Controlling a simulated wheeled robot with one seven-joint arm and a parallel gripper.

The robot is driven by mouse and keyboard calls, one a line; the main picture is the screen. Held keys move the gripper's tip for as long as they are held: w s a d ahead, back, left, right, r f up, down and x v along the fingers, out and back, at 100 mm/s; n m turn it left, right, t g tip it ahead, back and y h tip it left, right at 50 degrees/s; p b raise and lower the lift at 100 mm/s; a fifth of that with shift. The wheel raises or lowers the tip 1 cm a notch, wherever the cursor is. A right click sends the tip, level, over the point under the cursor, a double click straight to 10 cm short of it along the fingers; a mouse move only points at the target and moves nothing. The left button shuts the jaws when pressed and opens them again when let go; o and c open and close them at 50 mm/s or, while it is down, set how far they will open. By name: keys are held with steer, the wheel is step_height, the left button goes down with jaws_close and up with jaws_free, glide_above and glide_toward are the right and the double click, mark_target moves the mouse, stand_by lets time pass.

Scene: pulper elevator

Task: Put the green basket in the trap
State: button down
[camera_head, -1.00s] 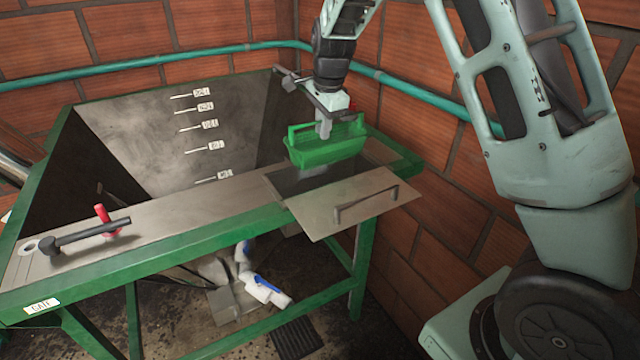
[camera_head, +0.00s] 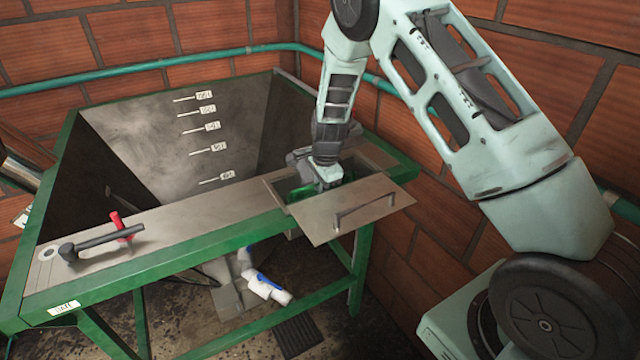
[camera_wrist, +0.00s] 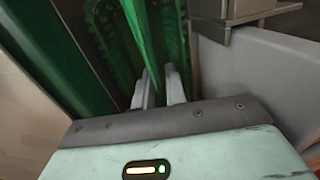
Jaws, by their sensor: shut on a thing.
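The green basket (camera_head: 301,192) is mostly hidden in the head view, low inside the trap opening in the metal top, with only small green parts showing. The trap's rim (camera_head: 270,190) surrounds it, and the trap's hinged lid (camera_head: 350,209) with a bar handle is open at the front. My gripper (camera_head: 327,183) points down into the opening. In the wrist view, my gripper (camera_wrist: 159,88) is shut on the basket's green handle (camera_wrist: 147,45). Whether the basket touches the trap's bottom is hidden.
A large metal hopper (camera_head: 150,130) with level marks is left of the trap. Brick walls and a green pipe (camera_head: 190,60) stand behind.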

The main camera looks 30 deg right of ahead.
steer(key=shift+f, duration=0.1)
steer(key=c, duration=1.4)
jaws_free()
steer(key=shift+c, duration=0.2)
